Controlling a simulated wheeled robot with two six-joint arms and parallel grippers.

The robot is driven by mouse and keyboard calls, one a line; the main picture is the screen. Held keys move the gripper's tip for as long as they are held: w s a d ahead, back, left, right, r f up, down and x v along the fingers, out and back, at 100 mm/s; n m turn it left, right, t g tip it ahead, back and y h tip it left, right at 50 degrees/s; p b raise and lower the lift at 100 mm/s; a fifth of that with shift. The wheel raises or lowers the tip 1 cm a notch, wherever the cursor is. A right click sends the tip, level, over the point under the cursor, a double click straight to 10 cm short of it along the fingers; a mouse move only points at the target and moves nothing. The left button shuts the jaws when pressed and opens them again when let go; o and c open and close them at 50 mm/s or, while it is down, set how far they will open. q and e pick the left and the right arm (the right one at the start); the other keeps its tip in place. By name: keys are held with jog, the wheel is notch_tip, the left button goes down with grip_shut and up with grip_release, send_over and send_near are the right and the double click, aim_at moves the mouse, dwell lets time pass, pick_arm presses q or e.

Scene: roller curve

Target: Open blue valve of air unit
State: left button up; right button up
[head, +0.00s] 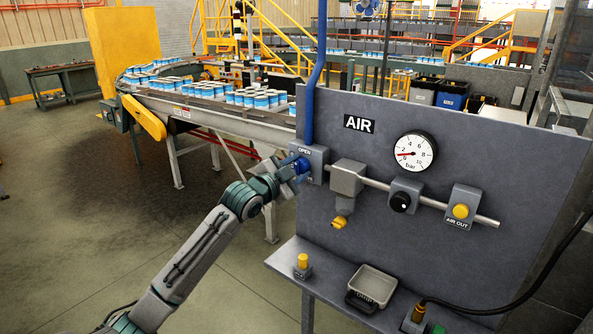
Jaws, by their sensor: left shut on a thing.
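The air unit is a grey upright panel (400,240) with an AIR label and a round pressure gauge (415,152). The gauge's red needle points to the low left side of the dial. The blue valve (302,166) sits at the panel's left edge, on a grey block (318,160) marked OPEN at its top. My left gripper (291,173) reaches in from the lower left and is shut on the blue valve. The gripper covers part of the valve, so its exact turn is hard to tell. My right gripper is not in view.
A pipe links a filter (346,180), a black knob (402,202) and a yellow AIR OUT button (461,211). The shelf below holds a grey tray (373,285) and a yellow-topped part (303,262). A conveyor with cans (258,98) runs behind. Floor at left is clear.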

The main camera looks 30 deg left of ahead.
pick_arm(q)
jog(key=shift+m, duration=0.5)
jog(key=o, duration=1)
jog(key=shift+s+a+f+b, duration=0.1)
jog(key=shift+s+f+b, duration=0.05)
jog(key=shift+s+b, duration=0.4)
jog(key=shift+s+a+b, duration=0.2)
jog(key=shift+s+b, duration=1.05)
jog(key=shift+s, duration=1.15)
jog(key=shift+s+a+b, duration=0.15)
jog(key=shift+s+b, duration=1.05)
jog(key=shift+s, duration=1.2)
